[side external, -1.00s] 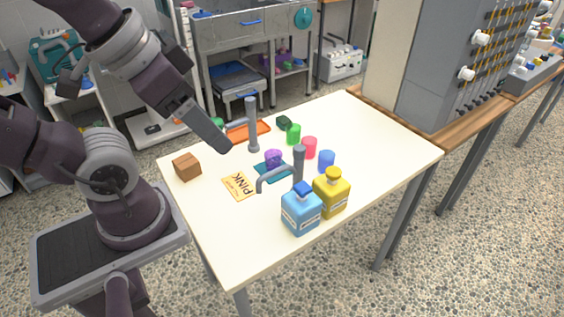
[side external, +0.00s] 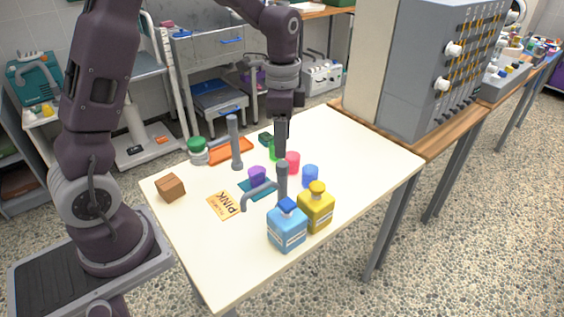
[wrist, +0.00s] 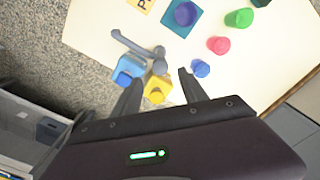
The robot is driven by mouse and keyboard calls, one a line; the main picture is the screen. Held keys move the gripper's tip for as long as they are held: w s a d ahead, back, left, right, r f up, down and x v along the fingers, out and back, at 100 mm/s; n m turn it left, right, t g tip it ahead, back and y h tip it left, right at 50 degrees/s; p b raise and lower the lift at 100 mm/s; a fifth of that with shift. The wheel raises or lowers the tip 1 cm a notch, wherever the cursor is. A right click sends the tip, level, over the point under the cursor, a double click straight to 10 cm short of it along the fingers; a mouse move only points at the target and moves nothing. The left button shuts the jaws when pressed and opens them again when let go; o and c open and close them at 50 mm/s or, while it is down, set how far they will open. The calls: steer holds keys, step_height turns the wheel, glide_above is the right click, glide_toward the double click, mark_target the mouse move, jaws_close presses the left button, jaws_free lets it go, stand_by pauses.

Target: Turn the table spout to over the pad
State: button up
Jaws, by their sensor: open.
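The front grey spout (side external: 260,192) has an upright post and a side arm reaching left; it also shows in the wrist view (wrist: 136,45). A teal pad (side external: 247,184) lies behind that arm, with a purple cup (side external: 258,174) on it. In the wrist view the arm points left, beside the teal pad (wrist: 193,32) and not over it. My gripper (side external: 281,148) points down above the table near the front spout's post. Its fingers (wrist: 160,77) are apart and empty.
Blue (side external: 287,229) and yellow (side external: 316,209) bottles stand close to the front spout. Red (side external: 292,162), blue (side external: 310,176) and green cups are behind. A PINK card (side external: 224,205), brown block (side external: 170,187) and green-lidded jar (side external: 197,152) lie left. The table's right side is clear.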

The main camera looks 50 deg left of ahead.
mark_target(282, 163)
step_height(282, 163, down, 7)
steer(key=shift+f, duration=0.1)
jaws_close()
stand_by(0.3)
stand_by(1.2)
